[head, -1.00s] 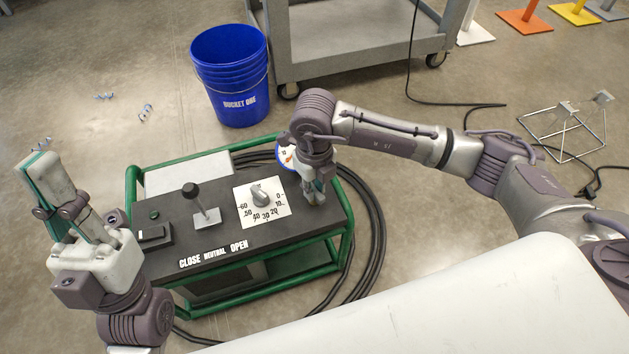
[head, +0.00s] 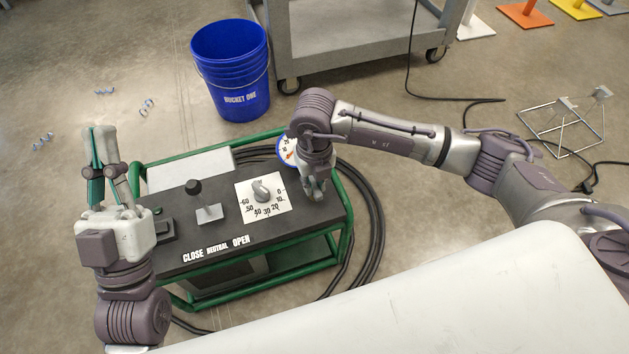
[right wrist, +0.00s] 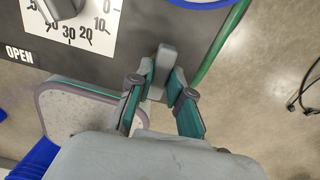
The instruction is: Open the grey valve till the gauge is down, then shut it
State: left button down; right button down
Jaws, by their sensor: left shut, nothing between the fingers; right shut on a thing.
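The green-framed cart (head: 215,240) carries a dark panel with a timer dial and a lever. The grey valve handle (right wrist: 166,58) is at the panel's right end; in the head view my right gripper mostly hides it. My right gripper (head: 316,194) points down there and is shut on the handle; the right wrist view shows its fingers (right wrist: 161,78) on either side of it. The gauge (head: 287,149) has a blue rim and a red needle, and is partly hidden by my right wrist. My left gripper (head: 104,132) is shut and empty, raised left of the panel.
The black-knobbed lever (head: 205,203) stands above the CLOSE NEUTRAL OPEN labels. The timer knob (head: 263,190) sits on a white scale, left of my right gripper. A blue bucket (head: 232,80) stands behind the cart. Black hoses (head: 375,225) coil at its right.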

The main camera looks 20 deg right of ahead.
aim_at(314, 186)
jog(key=c, duration=1.1)
grip_release()
jog(key=shift+r, duration=0.1)
notch_tip(314, 186, up, 12)
jog(key=shift+f, duration=0.1)
